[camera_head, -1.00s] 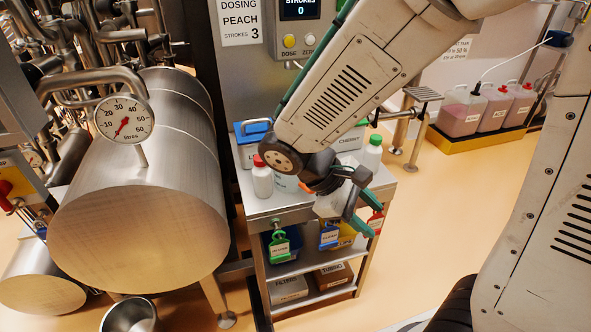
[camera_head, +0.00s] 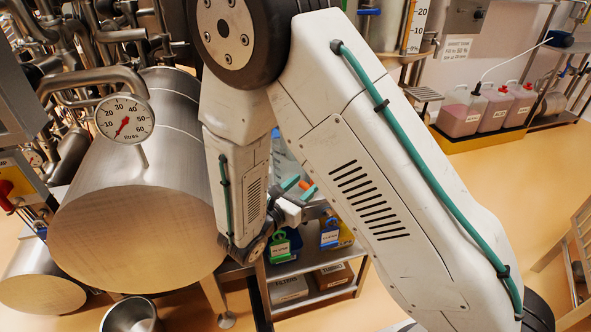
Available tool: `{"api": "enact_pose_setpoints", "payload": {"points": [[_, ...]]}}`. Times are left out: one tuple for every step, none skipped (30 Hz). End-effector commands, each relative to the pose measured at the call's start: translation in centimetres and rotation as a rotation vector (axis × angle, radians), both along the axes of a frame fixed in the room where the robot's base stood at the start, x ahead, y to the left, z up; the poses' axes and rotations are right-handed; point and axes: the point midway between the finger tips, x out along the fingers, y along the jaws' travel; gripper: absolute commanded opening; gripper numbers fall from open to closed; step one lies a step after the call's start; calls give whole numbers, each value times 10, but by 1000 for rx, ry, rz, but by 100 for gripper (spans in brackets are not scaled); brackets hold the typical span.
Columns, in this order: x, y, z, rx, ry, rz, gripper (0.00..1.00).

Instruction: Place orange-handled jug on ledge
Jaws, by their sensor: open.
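A small orange piece (camera_head: 305,185), which looks like the jug's handle, shows over the steel cart in the middle. Most of the jug is hidden behind my arm, and its body cannot be made out clearly. My gripper (camera_head: 299,188) is open, with its teal fingertips close to either side of the orange piece. I cannot tell whether they touch it. I cannot identify the ledge with certainty.
A large steel tank (camera_head: 140,225) with a litre dial (camera_head: 125,118) stands left of my arm. An open steel vessel (camera_head: 130,316) is below it. Pink-filled jugs (camera_head: 461,112) stand in a yellow tray (camera_head: 470,142) at right. The right floor is mostly clear.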

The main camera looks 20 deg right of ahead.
Motion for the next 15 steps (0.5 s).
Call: {"api": "enact_pose_setpoints", "payload": {"points": [[4,-6,0,0,0,-3,44],[5,-9,0,1,1,-3,44],[8,-12,-1,1,1,-4,44],[10,-15,-1,1,1,-4,44],[13,-19,-2,1,1,-4,44],[17,-24,-3,2,1,-5,44],[20,-28,-3,1,1,-5,44],[23,-31,-4,1,1,-6,44],[26,-36,-4,1,1,-6,44],[29,-39,-4,1,1,-5,44],[31,-42,-4,1,0,-5,44],[33,-45,-4,1,0,-5,44],[35,-47,-4,1,0,-4,44],[36,-48,-4,1,0,-3,44],[36,-49,-4,1,0,-3,44]]}}
